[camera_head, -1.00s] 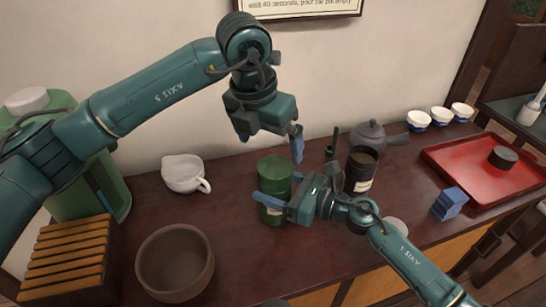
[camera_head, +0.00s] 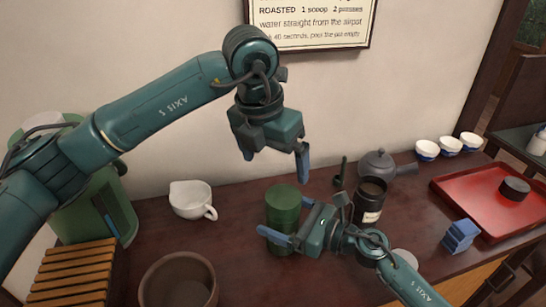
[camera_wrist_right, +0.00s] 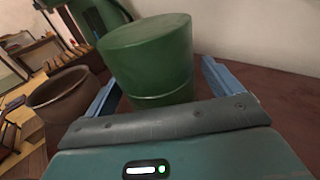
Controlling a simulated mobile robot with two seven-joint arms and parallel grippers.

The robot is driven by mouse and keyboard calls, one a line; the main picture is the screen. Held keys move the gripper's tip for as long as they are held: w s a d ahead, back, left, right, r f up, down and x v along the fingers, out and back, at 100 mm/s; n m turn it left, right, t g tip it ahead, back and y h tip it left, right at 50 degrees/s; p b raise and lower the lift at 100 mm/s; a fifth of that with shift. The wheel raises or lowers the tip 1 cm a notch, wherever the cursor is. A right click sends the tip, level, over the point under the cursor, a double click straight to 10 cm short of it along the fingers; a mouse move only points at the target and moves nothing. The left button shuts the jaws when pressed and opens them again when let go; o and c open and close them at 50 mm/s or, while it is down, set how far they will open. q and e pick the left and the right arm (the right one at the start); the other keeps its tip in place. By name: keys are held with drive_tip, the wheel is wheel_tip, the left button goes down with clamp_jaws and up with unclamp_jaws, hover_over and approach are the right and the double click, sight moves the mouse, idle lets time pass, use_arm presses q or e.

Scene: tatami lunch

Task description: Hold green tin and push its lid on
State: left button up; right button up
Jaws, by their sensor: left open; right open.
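The green tin (camera_head: 283,207) stands upright on the dark counter, with its green lid (camera_head: 283,192) sitting on top. In the right wrist view a seam rings the tin (camera_wrist_right: 165,98) below the lid (camera_wrist_right: 148,45). I cannot tell whether the lid is fully down. My right gripper (camera_head: 291,220) is open, low at the tin's front right, with a blue finger on either side of it. These fingers also show in the right wrist view (camera_wrist_right: 160,88). My left gripper (camera_head: 276,164) is open and empty, in the air above the tin.
A white spouted jug (camera_head: 191,199) and a brown bowl (camera_head: 178,282) stand to the left. A dark open canister (camera_head: 370,200) and a grey teapot (camera_head: 378,165) are close at the right. A blue block (camera_head: 460,236) and red tray (camera_head: 480,190) lie farther right.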

use_arm(q)
drive_tip(key=shift+b+x, duration=0.9)
drive_tip(key=shift+s+a, duration=0.1)
drive_tip(key=shift+s, duration=0.05)
use_arm(e)
drive_tip(key=v, duration=1.3)
use_arm(q)
drive_tip(key=shift+s+f, duration=0.1)
use_arm(e)
drive_tip(key=shift+s, duration=0.2)
